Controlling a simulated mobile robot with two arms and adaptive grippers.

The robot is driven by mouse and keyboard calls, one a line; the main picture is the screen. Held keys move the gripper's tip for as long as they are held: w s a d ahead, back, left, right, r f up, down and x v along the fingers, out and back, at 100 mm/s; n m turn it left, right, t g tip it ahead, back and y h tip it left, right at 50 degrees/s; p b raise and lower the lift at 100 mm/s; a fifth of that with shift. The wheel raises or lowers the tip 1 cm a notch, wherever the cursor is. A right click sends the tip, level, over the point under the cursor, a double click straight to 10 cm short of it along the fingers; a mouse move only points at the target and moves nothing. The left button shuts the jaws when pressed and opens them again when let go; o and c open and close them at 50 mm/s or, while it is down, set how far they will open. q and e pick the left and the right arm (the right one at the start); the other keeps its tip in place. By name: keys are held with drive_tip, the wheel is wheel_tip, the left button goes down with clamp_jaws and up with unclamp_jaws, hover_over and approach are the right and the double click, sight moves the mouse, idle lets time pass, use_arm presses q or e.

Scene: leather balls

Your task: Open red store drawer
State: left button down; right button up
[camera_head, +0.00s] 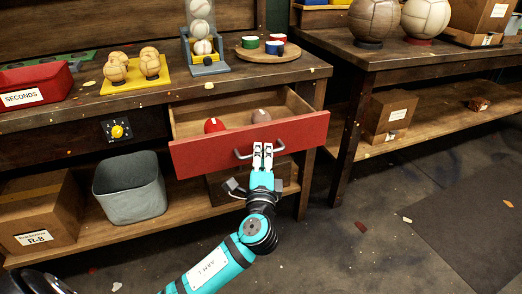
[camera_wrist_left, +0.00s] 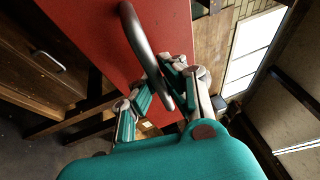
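The red-fronted drawer (camera_head: 205,153) under the left workbench stands pulled out, with its inside showing. A red ball (camera_head: 213,125) and a tan ball (camera_head: 261,116) lie in it. Its grey bar handle (camera_head: 243,154) is on the front. My left gripper (camera_head: 263,150) is at the middle of this handle, its fingers close together. In the left wrist view the fingers (camera_wrist_left: 158,75) close in on both sides of the dark handle (camera_wrist_left: 137,35), in front of the red panel (camera_wrist_left: 95,30). My right gripper is not in view.
On the bench stand a red SECONDS bin (camera_head: 35,84), a yellow ball stand (camera_head: 137,84), a ball dispenser (camera_head: 207,66) and a round wooden tray (camera_head: 283,57). A grey bin (camera_head: 130,188) and a carton (camera_head: 40,215) are on the lower shelf. Floor at the right is mostly clear.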

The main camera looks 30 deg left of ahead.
use_arm(q)
drive_tip(key=shift+f, duration=0.2)
drive_tip(key=c, duration=1.4)
unclamp_jaws()
drive_tip(key=shift+r, duration=0.1)
drive_tip(key=v, duration=1.2)
